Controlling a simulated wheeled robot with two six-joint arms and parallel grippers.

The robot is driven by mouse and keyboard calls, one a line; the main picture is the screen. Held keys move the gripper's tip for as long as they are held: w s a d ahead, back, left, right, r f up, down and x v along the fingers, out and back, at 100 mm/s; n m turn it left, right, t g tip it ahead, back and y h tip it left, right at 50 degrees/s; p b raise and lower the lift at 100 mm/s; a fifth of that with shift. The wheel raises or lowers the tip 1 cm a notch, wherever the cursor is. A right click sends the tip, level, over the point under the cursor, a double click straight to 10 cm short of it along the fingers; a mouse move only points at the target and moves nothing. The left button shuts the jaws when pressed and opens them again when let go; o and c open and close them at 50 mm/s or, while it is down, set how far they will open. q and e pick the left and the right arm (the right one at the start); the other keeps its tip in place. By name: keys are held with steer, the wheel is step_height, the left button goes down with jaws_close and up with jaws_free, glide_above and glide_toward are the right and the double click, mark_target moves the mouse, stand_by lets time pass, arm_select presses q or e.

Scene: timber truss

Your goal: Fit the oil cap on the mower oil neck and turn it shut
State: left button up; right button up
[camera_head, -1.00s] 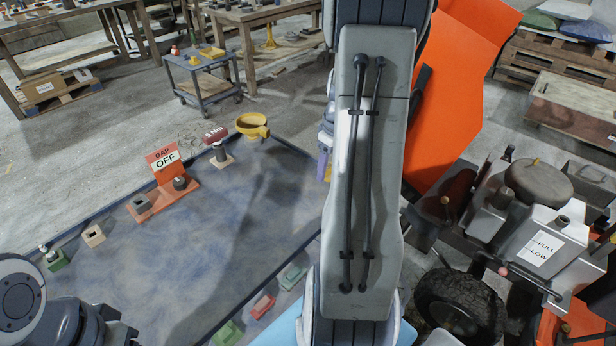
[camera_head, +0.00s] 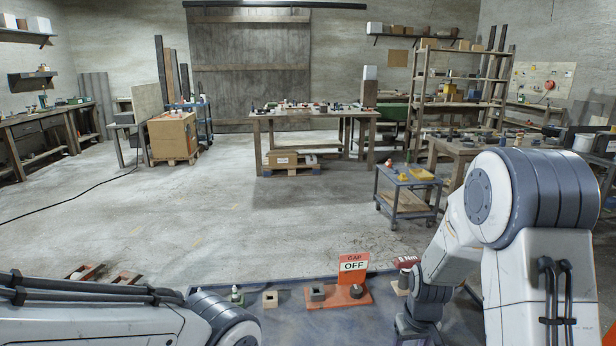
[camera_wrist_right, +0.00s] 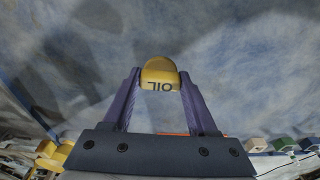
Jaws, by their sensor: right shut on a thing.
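The yellow oil cap (camera_wrist_right: 160,72), with OIL lettered upside down on it, sits between the two purple fingers of my right gripper (camera_wrist_right: 160,84) in the right wrist view. The fingers are closed on its sides. The cap is over the blue mat (camera_wrist_right: 235,80); how high it is held I cannot tell. In the head view the right arm bends down at the right, and the cap does not show. My left arm lies along the lower left edge with its gripper out of view. The mower and its oil neck are in neither view now.
A small trolley (camera_head: 408,195) stands beyond.

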steer(key=a, duration=0.2)
steer(key=a+f, duration=0.1)
steer(key=a, duration=0.3)
steer(key=shift+s+f, duration=0.1)
steer(key=shift+f, duration=0.15)
